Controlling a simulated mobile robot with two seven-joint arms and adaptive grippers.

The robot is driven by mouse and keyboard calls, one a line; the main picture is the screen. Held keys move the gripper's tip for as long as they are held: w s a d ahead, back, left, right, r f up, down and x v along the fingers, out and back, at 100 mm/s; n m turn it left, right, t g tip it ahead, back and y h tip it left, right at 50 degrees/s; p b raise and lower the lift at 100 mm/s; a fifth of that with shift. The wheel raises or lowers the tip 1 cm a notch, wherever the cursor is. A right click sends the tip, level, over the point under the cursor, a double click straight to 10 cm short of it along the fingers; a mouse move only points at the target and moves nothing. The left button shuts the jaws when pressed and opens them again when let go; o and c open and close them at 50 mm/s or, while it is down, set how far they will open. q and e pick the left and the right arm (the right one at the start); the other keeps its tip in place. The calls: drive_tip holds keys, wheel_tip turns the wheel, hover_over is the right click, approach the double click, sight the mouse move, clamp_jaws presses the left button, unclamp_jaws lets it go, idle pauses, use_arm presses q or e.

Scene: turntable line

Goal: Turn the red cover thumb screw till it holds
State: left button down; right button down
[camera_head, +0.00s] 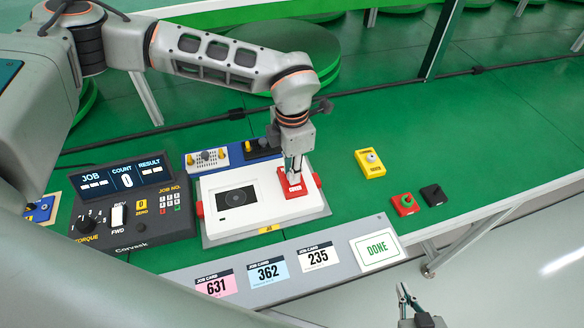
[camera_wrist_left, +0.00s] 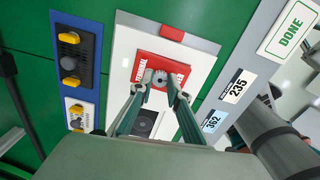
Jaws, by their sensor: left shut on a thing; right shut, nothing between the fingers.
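The red cover (camera_head: 294,188) lies on the white unit (camera_head: 262,211) at its right part. It also shows in the left wrist view (camera_wrist_left: 149,62), with white lettering. My left gripper (camera_head: 294,172) reaches down onto the cover from above. In the left wrist view its fingers (camera_wrist_left: 163,82) are shut on the grey thumb screw (camera_wrist_left: 160,77) at the cover's middle. The head view does not show the screw clearly. Whether the screw is tight cannot be told. My right gripper (camera_head: 412,300) is shut and empty at the bottom, beyond the table's front edge.
A dark control box (camera_head: 135,205) with a count display reading 0 stands left of the white unit. A blue tray (camera_head: 222,158) of parts lies behind. Job cards and a DONE card (camera_head: 377,248) lie in front. A yellow block (camera_head: 370,164) and a red block (camera_head: 405,204) sit right.

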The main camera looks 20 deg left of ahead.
use_arm(q)
drive_tip(key=m, duration=0.6)
drive_tip(key=shift+w+r+p, duration=0.15)
drive_tip(key=shift+r+p, duration=0.1)
drive_tip(key=shift+p, duration=0.05)
drive_tip(key=m, duration=0.6)
drive_tip(key=shift+m+p, duration=0.4)
drive_tip(key=m, duration=0.3)
drive_tip(key=shift+m+p, duration=0.6)
drive_tip(key=shift+m, duration=1.6)
drive_tip(key=c, duration=1.9)
unclamp_jaws()
drive_tip(key=shift+f, duration=0.1)
